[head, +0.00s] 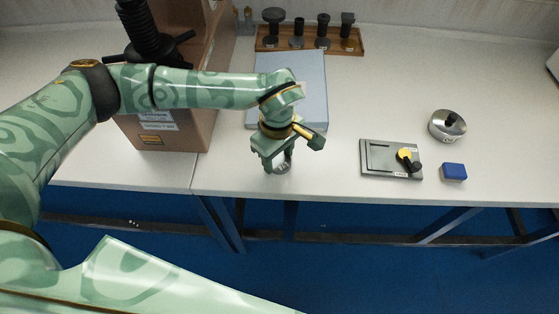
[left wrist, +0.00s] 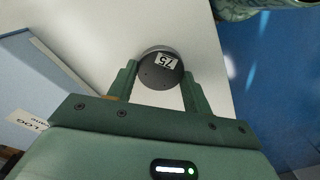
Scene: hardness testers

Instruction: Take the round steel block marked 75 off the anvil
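The round steel block (left wrist: 160,75) shows in the left wrist view with a white label reading 75. It lies between the two fingers of my left gripper (left wrist: 160,82), which meet its opposite sides, so the gripper looks shut on it. In the head view the left gripper (head: 279,163) points down over the front part of the white table, with the block (head: 283,168) small at its fingertips. I cannot tell whether the block touches the tabletop. No anvil can be made out; my left arm covers part of the view. My right gripper is not in view.
A blue-grey folder (head: 312,85) lies behind the left gripper, and a brown box-like body (head: 180,128) stands left. A wooden rack (head: 345,48) is at the back. A grey plate (head: 377,158), blue block (head: 453,172) and round steel piece (head: 436,128) lie right. The table's front edge is close.

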